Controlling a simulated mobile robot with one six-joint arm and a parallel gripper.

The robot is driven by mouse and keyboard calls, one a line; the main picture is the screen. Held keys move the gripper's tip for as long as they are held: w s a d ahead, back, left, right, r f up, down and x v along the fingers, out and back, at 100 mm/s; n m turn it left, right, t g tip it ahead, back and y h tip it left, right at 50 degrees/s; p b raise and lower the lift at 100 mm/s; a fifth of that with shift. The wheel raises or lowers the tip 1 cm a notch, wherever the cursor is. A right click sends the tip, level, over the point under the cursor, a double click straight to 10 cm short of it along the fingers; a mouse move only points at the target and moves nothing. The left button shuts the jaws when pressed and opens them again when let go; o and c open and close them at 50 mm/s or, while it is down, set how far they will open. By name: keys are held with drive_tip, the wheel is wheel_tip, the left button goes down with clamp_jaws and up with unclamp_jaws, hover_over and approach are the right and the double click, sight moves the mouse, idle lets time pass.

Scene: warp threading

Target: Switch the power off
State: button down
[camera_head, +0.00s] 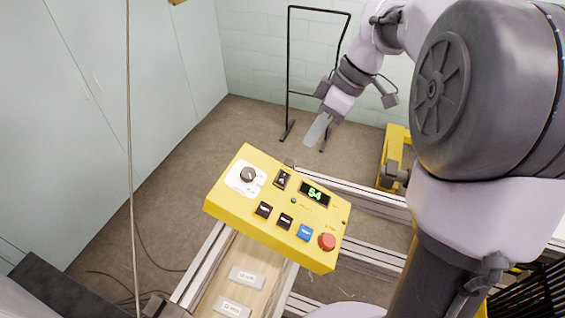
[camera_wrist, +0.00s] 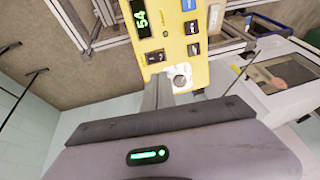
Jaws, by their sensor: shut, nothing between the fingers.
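The yellow control box (camera_head: 232,217) stands in the middle of the head view, tilted. On it are a dark rotary knob (camera_head: 248,175) on a white plate at the left, a green display reading 54 (camera_head: 314,194), several dark buttons, a blue button (camera_head: 305,232) and a red round button (camera_head: 327,241). My gripper (camera_head: 318,130) is shut and empty, above and behind the box, apart from it in the head view. In the wrist view the knob (camera_wrist: 179,81) is near the ends of my fingers (camera_wrist: 157,95); I cannot tell the gap.
Aluminium rails (camera_head: 365,200) run under and behind the box. A black metal frame (camera_head: 289,70) stands by the back wall. A yellow block (camera_head: 393,155) sits at the right. Two labelled plates (camera_head: 246,277) lie below the box. Open floor lies at the left.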

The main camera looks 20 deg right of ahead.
sight(282, 181)
drive_tip(key=x, duration=1.4)
drive_tip(key=shift+r+b, duration=0.1)
drive_tip(key=shift+b, duration=0.2)
